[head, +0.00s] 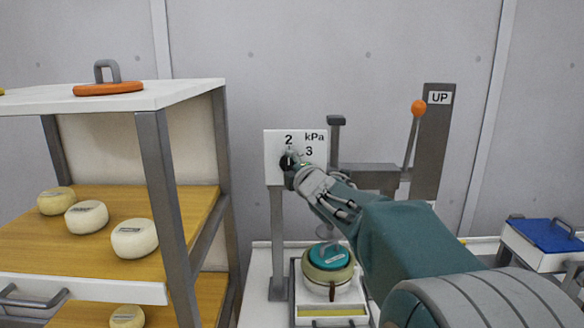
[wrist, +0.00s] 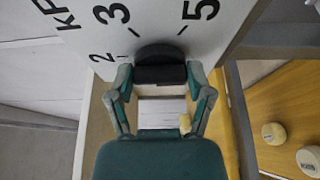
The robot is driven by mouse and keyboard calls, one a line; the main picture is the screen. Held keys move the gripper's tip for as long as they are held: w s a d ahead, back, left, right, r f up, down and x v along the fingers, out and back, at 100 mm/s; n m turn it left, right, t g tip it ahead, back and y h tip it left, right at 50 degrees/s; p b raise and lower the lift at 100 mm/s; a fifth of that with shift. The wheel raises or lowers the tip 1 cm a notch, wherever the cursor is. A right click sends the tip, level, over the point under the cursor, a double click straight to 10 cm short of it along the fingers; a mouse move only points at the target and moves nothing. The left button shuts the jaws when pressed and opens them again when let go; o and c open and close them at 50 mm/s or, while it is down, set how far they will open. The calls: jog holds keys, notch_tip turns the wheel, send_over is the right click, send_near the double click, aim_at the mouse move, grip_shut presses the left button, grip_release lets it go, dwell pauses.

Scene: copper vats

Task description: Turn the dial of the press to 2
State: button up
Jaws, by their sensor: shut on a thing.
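The press has a grey column (head: 432,150) labelled UP and a lever with an orange ball (head: 418,108). A cheese mould with a teal lid (head: 328,255) stands below. At left is a shelf rack (head: 160,190) with several cheeses. A blue-lidded box (head: 545,236) is at right.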

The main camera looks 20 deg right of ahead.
jog(key=shift+a+f, duration=0.1)
jog(key=shift+f, duration=0.15)
jog(key=o, duration=1.1)
jog(key=shift+w, duration=0.1)
jog(key=shift+o, duration=0.2)
jog(key=shift+a, duration=0.2)
jog(key=shift+r, duration=0.1)
jog(key=shift+d, duration=0.1)
jog(key=shift+s, duration=0.35)
jog(key=s, duration=1.1)
jog(key=shift+s, duration=0.15)
